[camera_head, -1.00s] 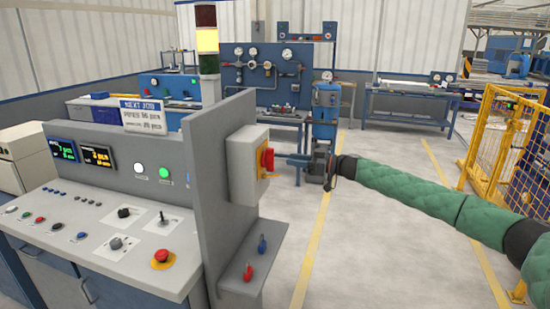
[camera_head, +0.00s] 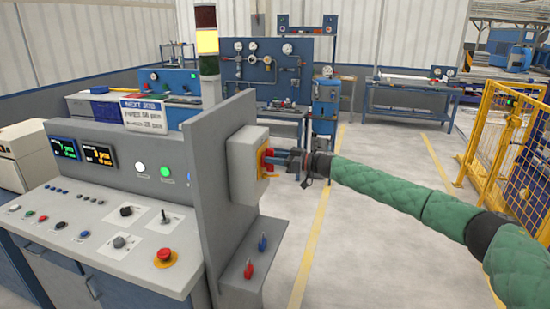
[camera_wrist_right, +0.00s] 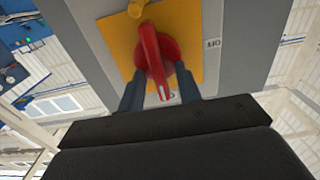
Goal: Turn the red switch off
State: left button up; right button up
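The red switch (camera_wrist_right: 150,50) is a rotary handle on a yellow plate (camera_wrist_right: 186,22), on the side of a grey box (camera_head: 243,165) fixed to the grey panel. In the right wrist view its handle runs nearly along the picture's height, slightly tilted. My right gripper (camera_head: 274,161) is at the switch and hides most of it in the head view. In the right wrist view my right gripper (camera_wrist_right: 160,92) has its two dark fingers apart, one on each side of the handle's near end, with gaps visible. My left gripper is not in view.
The grey console (camera_head: 100,235) stands at the left with buttons, knobs and a red emergency button (camera_head: 165,257). Small red and blue levers (camera_head: 249,268) sit on a ledge below the switch box. A yellow fence (camera_head: 490,130) stands at right. Floor between is clear.

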grip_shut()
jog(key=shift+n+b, duration=0.4)
jog(key=shift+n, duration=0.2)
pick_arm(q)
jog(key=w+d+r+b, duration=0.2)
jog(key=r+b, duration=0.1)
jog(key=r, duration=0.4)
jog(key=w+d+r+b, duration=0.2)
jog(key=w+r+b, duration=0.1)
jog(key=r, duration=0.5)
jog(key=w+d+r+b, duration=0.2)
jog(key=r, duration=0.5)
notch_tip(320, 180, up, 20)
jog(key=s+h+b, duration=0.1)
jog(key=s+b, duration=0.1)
jog(key=b, duration=0.2)
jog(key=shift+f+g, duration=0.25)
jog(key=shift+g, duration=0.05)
pick_arm(e)
jog(key=shift+s+a+f+n, duration=0.1)
jog(key=shift+s+f+n, duration=0.15)
jog(key=shift+n, duration=2.6)
jog(key=shift+s+a+f+n, duration=0.1)
jog(key=shift+s+f+n, duration=0.15)
jog(key=shift+n, duration=2.55)
jog(key=shift+s+f+n, duration=0.15)
jog(key=shift+f+n, duration=0.1)
jog(key=shift+n, duration=2.6)
